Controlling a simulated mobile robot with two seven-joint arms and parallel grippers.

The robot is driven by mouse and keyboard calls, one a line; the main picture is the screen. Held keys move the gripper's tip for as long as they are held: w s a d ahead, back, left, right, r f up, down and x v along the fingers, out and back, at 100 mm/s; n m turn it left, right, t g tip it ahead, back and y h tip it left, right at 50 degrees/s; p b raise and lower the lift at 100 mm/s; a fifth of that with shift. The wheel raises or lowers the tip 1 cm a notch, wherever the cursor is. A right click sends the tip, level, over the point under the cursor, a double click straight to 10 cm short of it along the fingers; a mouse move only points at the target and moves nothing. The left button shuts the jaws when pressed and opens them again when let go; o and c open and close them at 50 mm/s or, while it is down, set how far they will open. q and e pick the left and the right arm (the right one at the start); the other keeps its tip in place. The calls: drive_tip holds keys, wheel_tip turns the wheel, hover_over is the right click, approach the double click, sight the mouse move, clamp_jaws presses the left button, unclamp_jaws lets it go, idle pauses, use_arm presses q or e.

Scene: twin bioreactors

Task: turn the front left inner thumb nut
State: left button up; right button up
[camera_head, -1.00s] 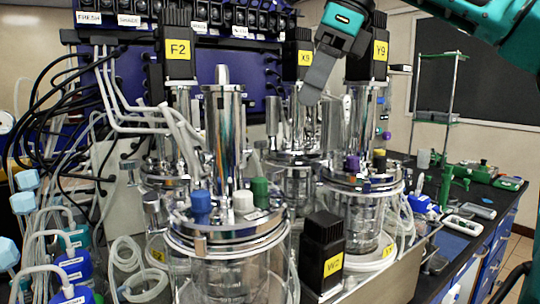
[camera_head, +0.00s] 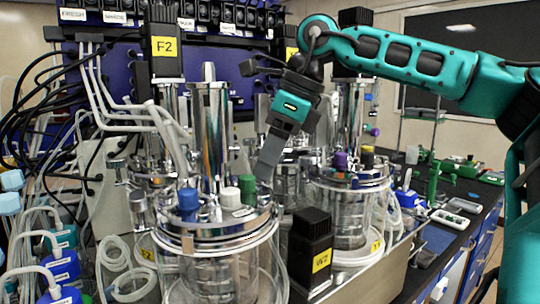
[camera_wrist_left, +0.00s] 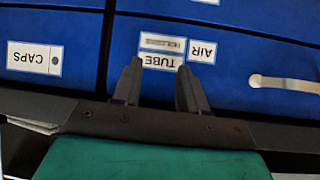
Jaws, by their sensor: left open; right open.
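The front left bioreactor has a shiny metal lid (camera_head: 215,232) on a glass vessel (camera_head: 222,272). The lid carries a blue cap (camera_head: 188,203), a white cap (camera_head: 230,198) and a green cap (camera_head: 247,188). Small metal fittings sit around the lid rim, but I cannot single out the inner thumb nut. My right gripper (camera_head: 267,168) points down just above the lid's right rear edge, near the green cap. It is open and empty; its fingers overlap in this view. My left gripper (camera_wrist_left: 159,84) is open and empty in the left wrist view, in front of blue drawers (camera_wrist_left: 95,35).
A tall metal cylinder (camera_head: 212,130) rises from the front left lid. Another lidded vessel (camera_head: 345,215) stands behind that. Tubes and blue-capped bottles (camera_head: 62,268) crowd the left. The drawers carry labels such as TUBE and CAPS.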

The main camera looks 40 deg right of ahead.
drive_tip(key=c, duration=1)
drive_tip(key=shift+n, duration=0.3)
drive_tip(key=n, duration=0.1)
drive_tip(key=n+g+y, duration=0.1)
drive_tip(key=n, duration=0.1)
drive_tip(key=shift+w+d+n, duration=0.15)
drive_tip(key=shift+w+n, duration=0.05)
drive_tip(key=shift+n, duration=0.1)
drive_tip(key=n+g, duration=0.1)
drive_tip(key=n, duration=0.1)
drive_tip(key=n+g, duration=0.1)
drive_tip(key=n, duration=0.1)
drive_tip(key=shift+w+n+y, duration=0.2)
drive_tip(key=shift+n+y, duration=0.1)
drive_tip(key=n+g, duration=0.1)
drive_tip(key=n, duration=0.3)
drive_tip(key=shift+w+n+g, duration=0.2)
drive_tip(key=shift+n+g, duration=0.1)
drive_tip(key=shift+g, duration=0.1)
drive_tip(key=shift+w+n+g+h, duration=0.1)
drive_tip(key=shift+n+g+h, duration=0.25)
drive_tip(key=shift+n, duration=0.75)
drive_tip(key=shift+w+n+g+h, duration=0.15)
drive_tip(key=shift+n+g, duration=0.3)
drive_tip(key=shift+n, duration=0.65)
drive_tip(key=shift+s, duration=0.1)
